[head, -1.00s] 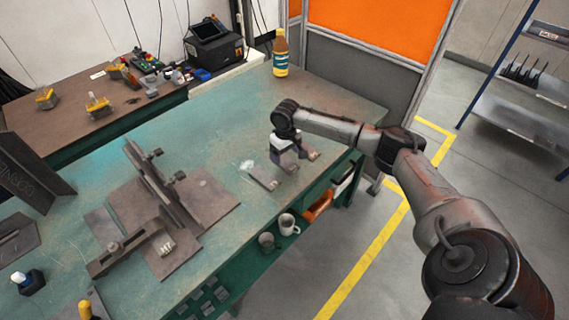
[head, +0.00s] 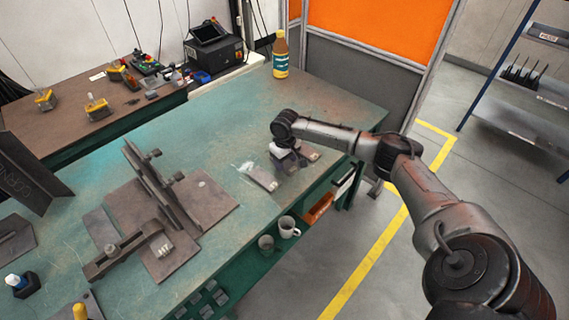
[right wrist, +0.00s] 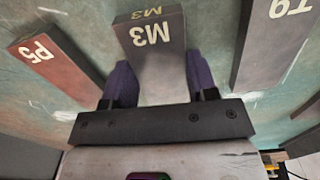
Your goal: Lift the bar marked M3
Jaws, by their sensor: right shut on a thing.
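The bar marked M3 (right wrist: 153,45) is a dark grey block with pale lettering, in the middle of the right wrist view. My right gripper (right wrist: 161,80) is shut on it, one purple finger along each side. In the head view my right gripper (head: 284,152) points down at the right part of the green bench and largely hides the M3 bar. Whether the bar's underside touches the bench cannot be told. My left gripper is not in view.
A reddish bar marked P5 (right wrist: 55,62) and a grey bar marked T9 (right wrist: 272,42) flank M3 closely. A steel fixture (head: 160,195) stands left on the bench (head: 225,130). A bottle (head: 280,55) stands at the back corner. Mugs (head: 288,227) sit under the front edge.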

